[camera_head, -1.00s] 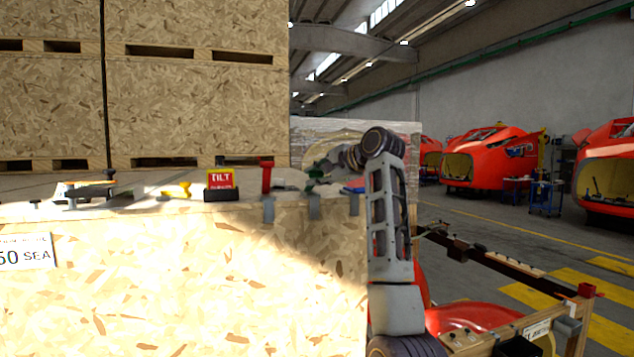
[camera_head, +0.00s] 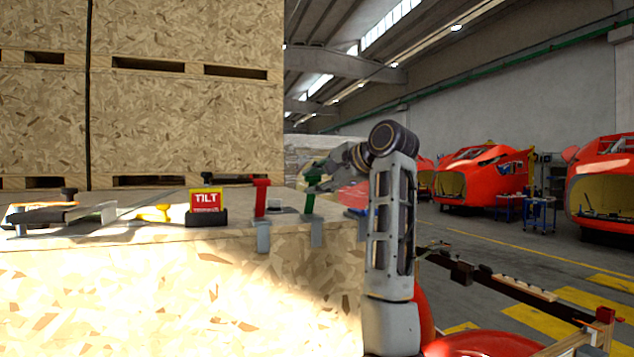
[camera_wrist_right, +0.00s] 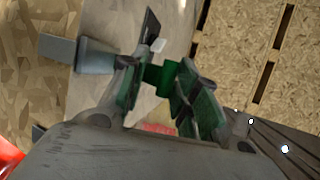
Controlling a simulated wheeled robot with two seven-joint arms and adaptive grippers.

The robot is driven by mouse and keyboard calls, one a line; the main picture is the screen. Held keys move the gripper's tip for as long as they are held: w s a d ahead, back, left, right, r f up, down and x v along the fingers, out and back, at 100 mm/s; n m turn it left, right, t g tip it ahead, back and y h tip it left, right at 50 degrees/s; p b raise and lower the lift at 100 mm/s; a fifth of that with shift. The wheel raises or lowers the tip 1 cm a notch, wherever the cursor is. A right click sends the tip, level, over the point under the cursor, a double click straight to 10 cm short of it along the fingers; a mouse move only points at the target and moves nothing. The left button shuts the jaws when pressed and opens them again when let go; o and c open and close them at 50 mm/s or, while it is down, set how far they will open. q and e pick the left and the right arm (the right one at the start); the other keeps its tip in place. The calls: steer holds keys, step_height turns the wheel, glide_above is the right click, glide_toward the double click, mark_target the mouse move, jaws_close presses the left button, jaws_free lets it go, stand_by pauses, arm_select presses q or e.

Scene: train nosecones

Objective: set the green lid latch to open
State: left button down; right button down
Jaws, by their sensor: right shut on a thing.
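The green lid latch (camera_head: 309,202) stands near the front edge of the crate lid in the head view, its handle upright above a grey bracket. My right gripper (camera_head: 312,180) is at the handle's top, reaching in from the right. In the right wrist view, the green latch (camera_wrist_right: 160,76) sits between the fingertips of my right gripper (camera_wrist_right: 158,72), which is shut on it. The fingers hide part of it. My left gripper is not in view.
A red latch (camera_head: 261,198) stands upright just left of the green one. A TILT indicator (camera_head: 206,203) and a yellow piece (camera_head: 155,213) lie further left on the lid. Stacked crates (camera_head: 180,120) rise behind. Open floor and red nosecones (camera_head: 480,178) are at right.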

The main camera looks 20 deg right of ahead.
steer(key=shift+r, duration=0.35)
steer(key=c, duration=1.4)
jaws_free()
steer(key=shift+w, duration=0.1)
steer(key=shift+w+f, duration=0.15)
steer(key=shift+f, duration=0.05)
steer(key=shift+f, duration=0.1)
steer(key=v, duration=1.1)
steer(key=shift+s+d, duration=0.15)
steer(key=shift+s, duration=0.1)
steer(key=shift+s+r, duration=0.2)
steer(key=shift+r, duration=0.05)
